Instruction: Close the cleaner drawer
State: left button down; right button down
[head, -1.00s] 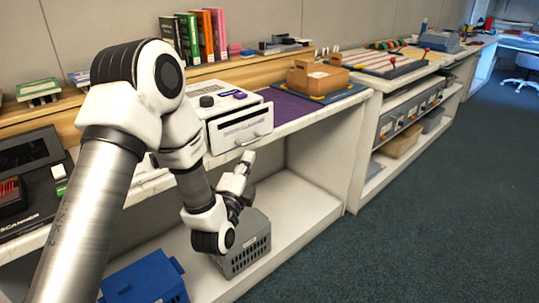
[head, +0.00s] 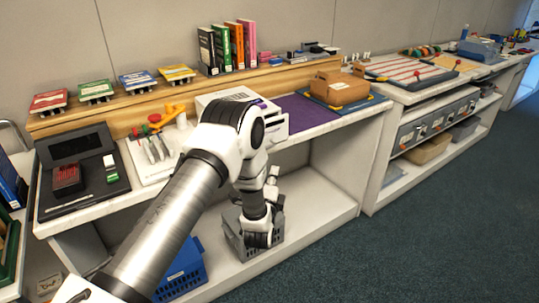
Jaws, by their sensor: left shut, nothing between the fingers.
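The cleaner (head: 236,95) is a white box on the counter, mostly hidden behind my left arm. My right gripper is not in view.
A grey basket (head: 238,238) and a blue basket (head: 182,274) stand on the lower shelf under my left arm. A purple mat (head: 305,111) and a brown case (head: 340,88) lie right of the cleaner. A black scanner (head: 84,175) stands at the left.

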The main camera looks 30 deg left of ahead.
pick_arm(q)
jog(key=w+a+r, duration=0.1)
jog(key=w+a, duration=0.4)
jog(key=shift+w+a, duration=0.35)
jog(key=shift+a, duration=0.05)
jog(key=a, duration=0.1)
jog(key=w+a, duration=0.1)
jog(key=a, duration=0.1)
jog(key=shift+w+r, duration=0.1)
jog(key=shift+a+r, duration=0.1)
jog(key=shift+a, duration=0.1)
jog(key=shift+d+r, duration=0.1)
jog(key=shift+r, duration=0.05)
